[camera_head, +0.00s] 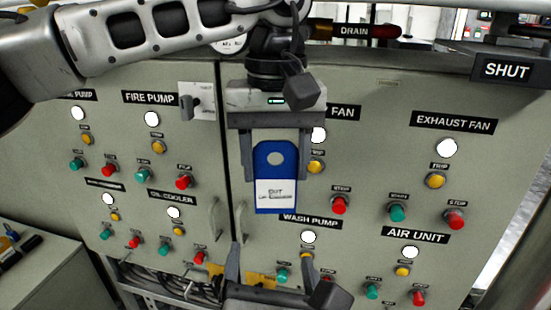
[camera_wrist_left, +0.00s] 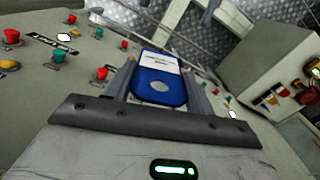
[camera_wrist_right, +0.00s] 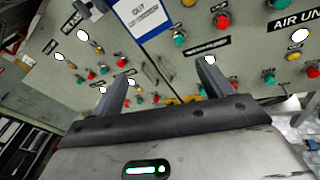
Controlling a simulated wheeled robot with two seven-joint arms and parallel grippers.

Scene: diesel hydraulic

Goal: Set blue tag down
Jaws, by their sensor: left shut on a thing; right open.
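The blue tag (camera_head: 275,160) has a white label and a grey round spot near its top. It hangs upright in front of the control panel in the head view. My left gripper (camera_head: 275,172) is shut on it, with a finger at each side edge. The tag also shows between the fingers in the left wrist view (camera_wrist_left: 160,84) and at the top of the right wrist view (camera_wrist_right: 141,17). My right gripper (camera_head: 268,258) is open and empty, low in front of the panel and below the tag. Its two spread fingers show in the right wrist view (camera_wrist_right: 160,82).
The grey-green panel (camera_head: 365,115) carries rows of red, green and yellow buttons and white lamps. Door handles (camera_head: 240,222) stick out near the middle. A yellow item (camera_head: 262,281) lies behind my right gripper. A grey box (camera_head: 45,270) stands at the lower left.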

